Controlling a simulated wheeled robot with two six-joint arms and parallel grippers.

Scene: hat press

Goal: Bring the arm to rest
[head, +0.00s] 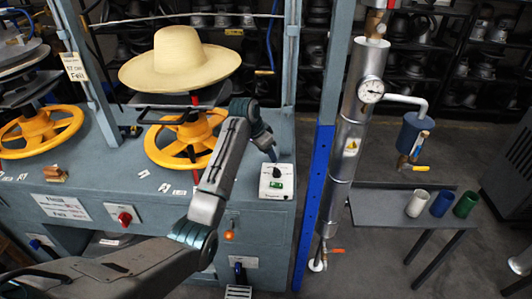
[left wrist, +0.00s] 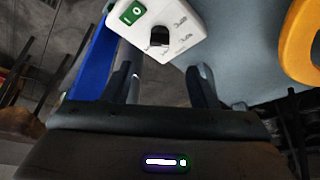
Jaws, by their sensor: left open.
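My left arm reaches in from the bottom left of the head view and extends over the front of the blue-grey press bench. Its gripper (head: 272,154) is above the white control box with a black knob and green switch (head: 277,182). In the left wrist view the two dark fingers of the left gripper (left wrist: 163,70) are spread apart with nothing between them. The control box (left wrist: 180,22) shows beyond the fingertips, and I see no contact. My right gripper is in neither view.
A straw hat (head: 180,58) sits on the press above a yellow handwheel (head: 185,140). A blue post (head: 313,205) and silver cylinder with a gauge (head: 350,130) stand right of the bench. A side table (head: 385,207) holds three cups. Floor is open beyond.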

